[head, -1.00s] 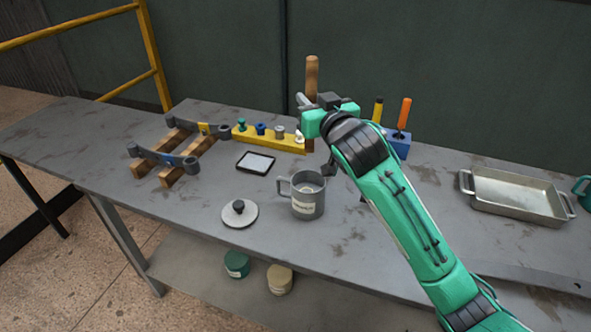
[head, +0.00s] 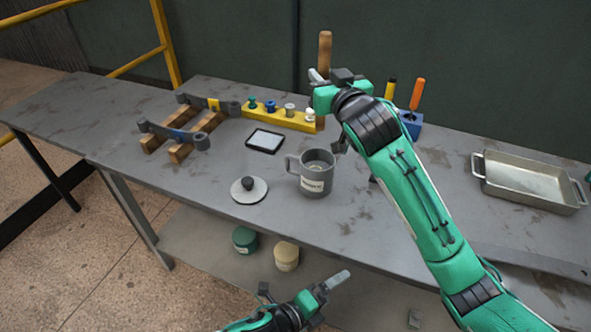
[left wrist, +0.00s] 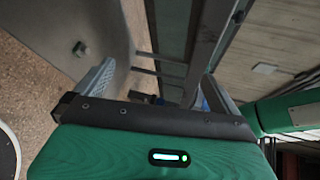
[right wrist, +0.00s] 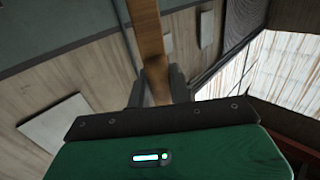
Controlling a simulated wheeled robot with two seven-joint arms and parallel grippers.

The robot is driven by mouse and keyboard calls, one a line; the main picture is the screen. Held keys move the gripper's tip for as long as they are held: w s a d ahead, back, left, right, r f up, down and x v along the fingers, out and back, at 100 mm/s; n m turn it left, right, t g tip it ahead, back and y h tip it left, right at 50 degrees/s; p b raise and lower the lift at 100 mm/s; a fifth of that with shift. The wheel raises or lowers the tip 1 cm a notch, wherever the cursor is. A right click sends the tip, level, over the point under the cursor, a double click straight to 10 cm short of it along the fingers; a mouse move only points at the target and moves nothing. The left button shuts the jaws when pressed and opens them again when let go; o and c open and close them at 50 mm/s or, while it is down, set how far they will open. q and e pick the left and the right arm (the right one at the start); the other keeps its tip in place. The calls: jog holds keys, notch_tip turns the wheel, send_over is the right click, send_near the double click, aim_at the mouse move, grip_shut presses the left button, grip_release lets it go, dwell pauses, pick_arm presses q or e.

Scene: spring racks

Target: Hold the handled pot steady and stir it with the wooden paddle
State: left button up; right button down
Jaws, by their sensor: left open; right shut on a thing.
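My right gripper (head: 325,88) is above and behind the pot in the head view, shut on the wooden paddle (head: 325,52). The paddle's shaft also rises between the fingers in the right wrist view (right wrist: 147,30); its lower part is mostly hidden by the gripper. My left gripper (head: 303,288) is open and empty, low in front of the bench edge. The left wrist view shows its fingers wide apart with nothing between them.
A round lid with a dark knob (head: 249,196) lies left of the pot. A dark-framed plate (head: 265,141) and a yellow peg rack (head: 272,117) lie behind. A metal tray (head: 528,183) sits at right. A blue tool holder (head: 411,125) stands behind my right arm.

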pick_arm(q)
jog(key=s+d+r+m+g+h, duration=0.3)
jog(key=s+r+m+h, duration=0.1)
jog(key=s+r+m, duration=0.5)
notch_tip(320, 180, up, 9)
jog(key=m+t+y, duration=0.4)
jog(key=m+t, duration=0.2)
jog(key=t, duration=0.2)
send_over(306, 185)
jog(key=v, duration=0.4)
notch_tip(306, 185, down, 8)
jog(key=shift+s+r, duration=0.1)
jog(key=shift+r, duration=0.1)
jog(key=x, duration=0.7)
jog(key=shift+w+f, duration=0.15)
jog(key=shift+w, duration=0.15)
